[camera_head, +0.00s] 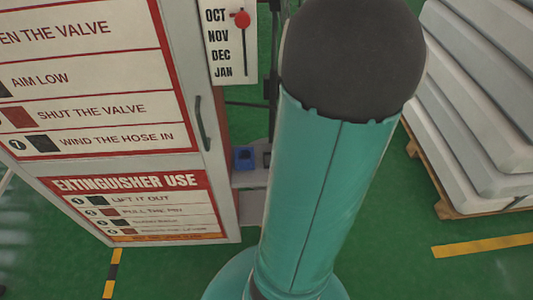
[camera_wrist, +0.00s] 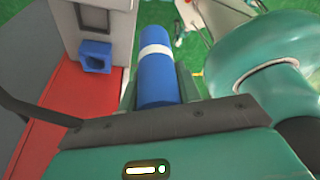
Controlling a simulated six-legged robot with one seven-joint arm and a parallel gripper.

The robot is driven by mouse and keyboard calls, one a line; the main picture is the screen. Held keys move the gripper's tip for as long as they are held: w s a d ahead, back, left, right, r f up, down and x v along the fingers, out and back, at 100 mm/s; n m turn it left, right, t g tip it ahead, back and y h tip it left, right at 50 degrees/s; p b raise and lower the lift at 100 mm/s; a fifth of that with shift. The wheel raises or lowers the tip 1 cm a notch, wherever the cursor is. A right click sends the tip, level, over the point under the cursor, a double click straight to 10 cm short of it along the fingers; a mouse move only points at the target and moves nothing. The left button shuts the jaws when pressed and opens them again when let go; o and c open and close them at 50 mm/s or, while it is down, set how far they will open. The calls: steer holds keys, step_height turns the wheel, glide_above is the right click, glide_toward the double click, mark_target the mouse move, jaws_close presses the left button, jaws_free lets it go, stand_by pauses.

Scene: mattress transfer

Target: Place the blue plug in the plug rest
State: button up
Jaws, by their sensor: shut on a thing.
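The blue plug (camera_wrist: 157,80) is a blue cylinder with a white band, seen in the wrist view. My gripper (camera_wrist: 158,86) is shut on it, a finger on each side. The plug's far end points away from the wrist. A small blue square holder with a dark opening, which looks like the plug rest (camera_wrist: 97,57), is left of the plug and apart from it, on a grey upright. It also shows in the head view (camera_head: 244,158), low beside the cabinet. In the head view my teal arm fills the middle, and the plug and gripper are hidden.
A cabinet with extinguisher signs (camera_head: 130,183) stands at the left, with a handle on its edge. A month board (camera_head: 219,42) with a red knob is above the holder. Stacked grey slabs (camera_head: 480,110) on a pallet (camera_head: 450,205) stand at the right. Green floor is open at front right.

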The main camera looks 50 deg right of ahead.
steer(key=w+d+f, duration=0.1)
steer(key=w+f, duration=0.2)
steer(key=w+d+f, duration=0.2)
steer(key=w+f, duration=0.1)
steer(key=w, duration=0.1)
steer(key=w+d+f, duration=0.1)
steer(key=w+f, duration=0.2)
steer(key=w, duration=0.1)
steer(key=shift+d+f, duration=0.15)
steer(key=shift+d, duration=0.1)
steer(key=shift+f, duration=1.55)
steer(key=shift+f, duration=0.15)
steer(key=o, duration=1.1)
steer(key=v, duration=1.2)
